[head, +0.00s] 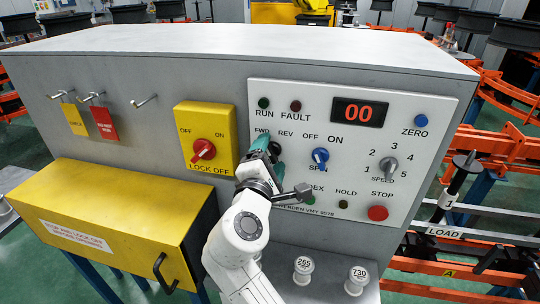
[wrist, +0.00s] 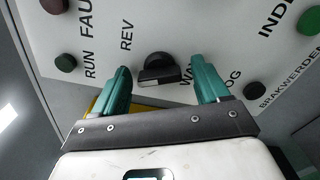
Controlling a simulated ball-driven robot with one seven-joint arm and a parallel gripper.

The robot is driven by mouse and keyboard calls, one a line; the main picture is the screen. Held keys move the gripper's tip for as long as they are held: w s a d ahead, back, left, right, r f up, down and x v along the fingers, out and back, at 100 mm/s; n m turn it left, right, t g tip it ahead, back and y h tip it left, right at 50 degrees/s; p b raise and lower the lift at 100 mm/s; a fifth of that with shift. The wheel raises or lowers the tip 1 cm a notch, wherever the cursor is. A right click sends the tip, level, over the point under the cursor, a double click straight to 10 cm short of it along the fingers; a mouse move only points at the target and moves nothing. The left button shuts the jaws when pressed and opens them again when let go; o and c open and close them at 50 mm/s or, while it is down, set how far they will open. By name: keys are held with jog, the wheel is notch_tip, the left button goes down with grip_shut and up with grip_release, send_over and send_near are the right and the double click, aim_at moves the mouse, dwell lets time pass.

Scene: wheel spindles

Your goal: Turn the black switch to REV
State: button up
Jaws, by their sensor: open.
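The black switch (head: 275,150) is on the white control panel, below the FWD and REV labels, and is partly hidden by my gripper in the head view. In the wrist view the black switch (wrist: 158,68) is a round knob with a raised bar lying roughly across the picture. The REV label (wrist: 127,38) shows up and left of it. Which label the bar points to I cannot tell. My gripper (head: 264,148) has teal fingers, one on either side of the switch, with gaps visible in the wrist view (wrist: 164,76). It is open and holds nothing.
The blue switch (head: 320,156) and grey speed knob (head: 388,165) are to the right. The red stop button (head: 378,213) is lower right. The yellow lock-off box (head: 206,140) with a red knob is left. RUN (wrist: 66,63) and FAULT lamps are close by.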

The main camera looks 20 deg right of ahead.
jog(key=c, duration=1)
jog(key=shift+c, duration=0.3)
jog(key=shift+f+m+b, duration=0.15)
jog(key=shift+m+b, duration=0.15)
jog(key=shift+b, duration=0.05)
jog(key=m+b, duration=0.4)
jog(key=shift+f, duration=0.15)
jog(key=m+b, duration=0.4)
jog(key=m, duration=0.1)
jog(key=shift+b, duration=0.35)
jog(key=shift+m, duration=0.3)
jog(key=o, duration=1.1)
jog(key=shift+r, duration=0.25)
jog(key=shift+c, duration=0.2)
